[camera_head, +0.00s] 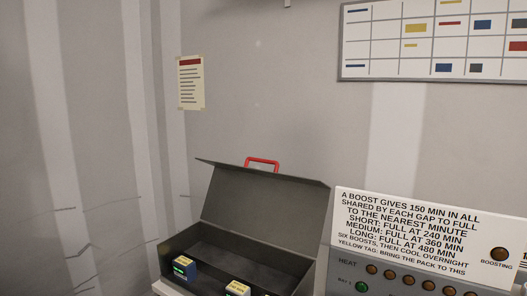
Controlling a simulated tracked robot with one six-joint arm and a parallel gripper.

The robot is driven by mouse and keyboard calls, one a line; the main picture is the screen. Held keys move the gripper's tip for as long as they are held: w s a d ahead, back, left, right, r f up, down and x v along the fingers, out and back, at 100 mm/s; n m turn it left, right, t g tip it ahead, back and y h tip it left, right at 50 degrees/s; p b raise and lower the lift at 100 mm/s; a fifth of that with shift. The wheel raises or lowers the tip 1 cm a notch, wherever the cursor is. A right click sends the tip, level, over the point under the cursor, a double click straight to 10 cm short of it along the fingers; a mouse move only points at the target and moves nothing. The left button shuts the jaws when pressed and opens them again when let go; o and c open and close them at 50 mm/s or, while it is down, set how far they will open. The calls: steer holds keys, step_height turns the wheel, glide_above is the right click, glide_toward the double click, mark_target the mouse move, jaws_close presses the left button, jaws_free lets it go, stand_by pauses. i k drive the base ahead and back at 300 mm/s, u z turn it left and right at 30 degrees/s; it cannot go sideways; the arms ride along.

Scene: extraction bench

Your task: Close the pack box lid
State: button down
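The pack box (184,243) is a dark grey case at the bottom middle of the head view. Its lid (262,207) stands open, tilted up and back, with the inner face showing. A red handle (262,162) shows above the lid's upper edge. Inside the box, a small dark block with a yellow top and a green mark (185,268) sits at the left. A second pale-topped block (237,289) is cut off by the bottom edge of the picture. The box's front is out of view. My gripper is not in view.
A grey panel (345,269) with several round knobs and a green light stands close to the right of the box, with a white printed sign (408,232) above the knobs. A wall with a paper notice (190,83) and a chart board (440,40) is behind.

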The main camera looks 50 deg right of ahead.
mark_target(289, 212)
steer(key=z, duration=0.25)
steer(key=i, duration=1.1)
steer(key=z, duration=0.2)
